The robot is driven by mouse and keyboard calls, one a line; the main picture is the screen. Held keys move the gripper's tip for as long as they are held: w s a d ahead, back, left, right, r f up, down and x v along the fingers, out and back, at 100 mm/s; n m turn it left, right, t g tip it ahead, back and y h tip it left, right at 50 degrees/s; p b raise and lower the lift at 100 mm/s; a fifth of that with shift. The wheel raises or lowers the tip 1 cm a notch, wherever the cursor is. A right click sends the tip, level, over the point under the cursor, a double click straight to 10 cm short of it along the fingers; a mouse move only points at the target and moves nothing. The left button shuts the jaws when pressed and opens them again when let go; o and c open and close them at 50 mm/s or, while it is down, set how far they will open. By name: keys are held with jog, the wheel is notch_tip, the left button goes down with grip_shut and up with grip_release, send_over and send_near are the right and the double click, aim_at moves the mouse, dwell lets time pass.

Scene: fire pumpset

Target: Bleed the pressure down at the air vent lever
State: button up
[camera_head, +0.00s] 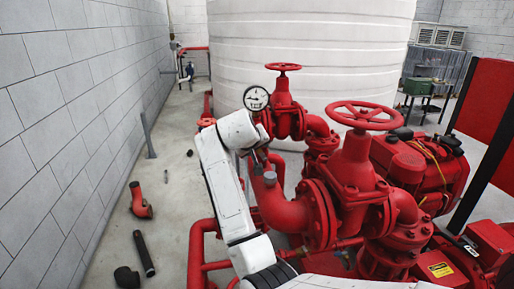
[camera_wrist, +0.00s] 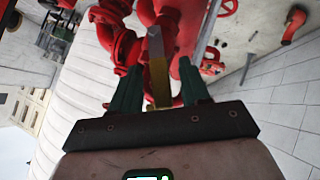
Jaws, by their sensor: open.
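In the wrist view, a narrow lever (camera_wrist: 158,75), grey at its far end and yellow nearer me, stands between the fingers of my gripper (camera_wrist: 160,66). It looks like the air vent lever. My gripper is open, with a dark green finger on each side of the lever and gaps visible. I cannot tell how deep the lever sits between the fingers. In the head view my white arm hides most of the gripper and I cannot make out the lever. A round white pressure gauge (camera_head: 256,98) stands just above the arm's end; its reading is too small to tell.
Red pump piping (camera_head: 290,212) and a large red handwheel (camera_head: 362,115) stand close right of my arm. A smaller handwheel (camera_head: 283,67) is behind. A white tank (camera_head: 310,50) fills the back. Loose pipe pieces (camera_head: 144,253) lie on the left floor, beside a block wall (camera_head: 60,120).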

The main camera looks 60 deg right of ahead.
jog(key=b+v, duration=0.2)
jog(key=v, duration=0.8)
jog(key=shift+a, duration=0.25)
jog(key=shift+r, duration=0.1)
